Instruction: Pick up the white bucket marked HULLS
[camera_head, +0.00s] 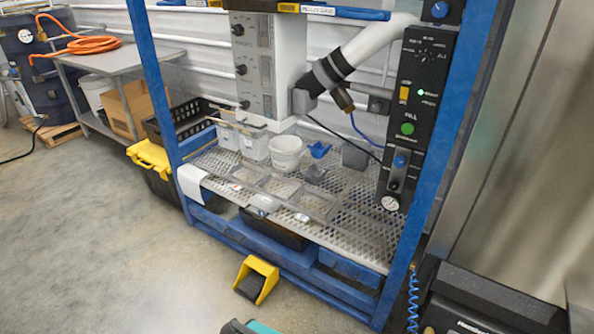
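A white round bucket (287,153) stands upright on the perforated metal shelf of the blue-framed hopper station, below the grey dispensing unit. No lettering on it can be read at this size. Two white square containers (229,136) and (255,146) with small labels stand to its left, and their labels cannot be read either. Another white bucket (96,92) sits under the steel bench at the far left, partly hidden by a cardboard box. I cannot tell which one is marked HULLS.
Blue scoops (319,150) lie right of the bucket, and shallow trays (278,186) lie in front. Blue posts (160,90) flank the perforated shelf (350,228). A yellow foot pedal (257,279) and a yellow-lidded bin (152,165) stand on the floor. The left floor is clear.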

